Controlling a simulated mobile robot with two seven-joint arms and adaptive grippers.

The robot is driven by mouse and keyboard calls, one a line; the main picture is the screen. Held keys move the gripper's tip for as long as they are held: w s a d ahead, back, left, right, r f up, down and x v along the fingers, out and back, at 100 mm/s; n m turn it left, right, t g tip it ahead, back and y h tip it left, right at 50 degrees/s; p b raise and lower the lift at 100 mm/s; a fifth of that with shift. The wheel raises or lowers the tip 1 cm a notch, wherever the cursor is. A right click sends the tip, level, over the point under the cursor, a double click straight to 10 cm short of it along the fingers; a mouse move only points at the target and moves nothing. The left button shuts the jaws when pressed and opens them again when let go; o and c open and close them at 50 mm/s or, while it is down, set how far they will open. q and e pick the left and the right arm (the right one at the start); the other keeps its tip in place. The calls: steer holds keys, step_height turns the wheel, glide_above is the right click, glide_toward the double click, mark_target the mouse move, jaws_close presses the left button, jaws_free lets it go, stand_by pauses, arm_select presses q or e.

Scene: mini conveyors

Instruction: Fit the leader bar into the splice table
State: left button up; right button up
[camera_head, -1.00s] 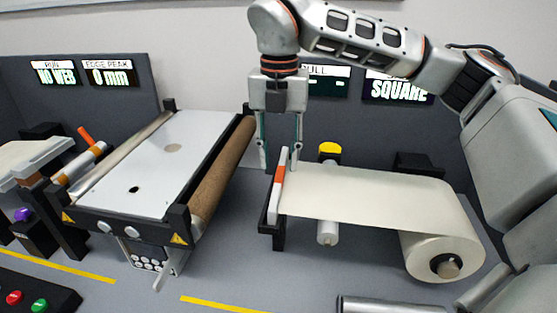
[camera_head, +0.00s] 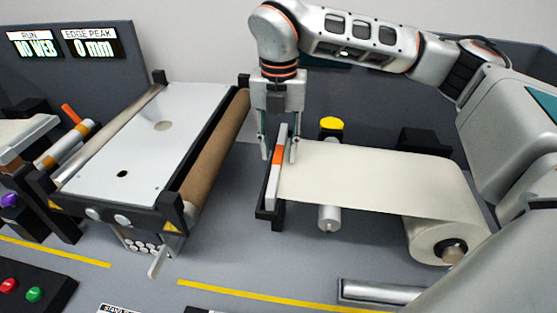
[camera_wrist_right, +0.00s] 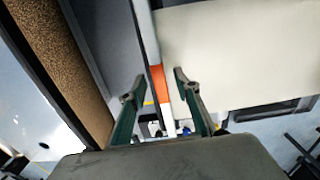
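The leader bar (camera_head: 272,183) is a narrow white bar with an orange band. It sits on a black holder at the left end of a cream web. My right gripper (camera_head: 279,156) is over its far part, pointing down, with one finger on each side. In the right wrist view the bar (camera_wrist_right: 158,85) passes between the spread fingers of the gripper (camera_wrist_right: 160,90), with gaps visible. The splice table (camera_head: 140,140) is a flat white plate with dark holes, left of the bar. My left gripper is not in view.
A brown roller (camera_head: 215,150) edges the table, with a gap before the bar's holder (camera_head: 268,215). The web runs right to a large roll (camera_head: 432,240). A yellow-topped post (camera_head: 331,126) stands behind the web. A control panel (camera_head: 35,290) is at front left.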

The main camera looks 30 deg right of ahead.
steer(key=shift+f, duration=0.3)
jaws_close()
steer(key=shift+r, duration=0.1)
